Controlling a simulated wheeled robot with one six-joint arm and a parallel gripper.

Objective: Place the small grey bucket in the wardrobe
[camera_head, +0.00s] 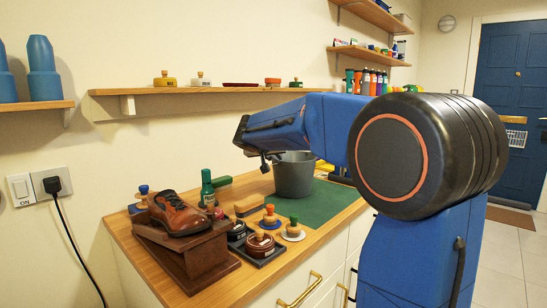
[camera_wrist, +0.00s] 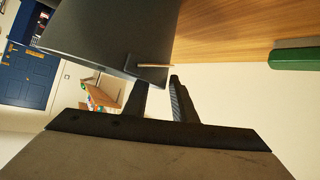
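The grey bucket (camera_head: 293,178) looks upright on the green mat (camera_head: 335,203) on the wooden counter. My gripper (camera_head: 266,160) is at the bucket's upper left rim in the head view. In the wrist view the bucket's dark wall (camera_wrist: 110,32) fills the upper left, close to the fingertips. My gripper's two fingers (camera_wrist: 160,88) stand apart there, with a gap between them. One finger meets the bucket's edge and its tip is partly hidden; the other is beside it. Contact is unclear. No wardrobe is recognisable in either view.
A brown shoe (camera_head: 178,213) sits on a wooden stand at the counter's front left. A wall shelf (camera_head: 215,90) runs behind. A blue door (camera_head: 510,110) is at far right.

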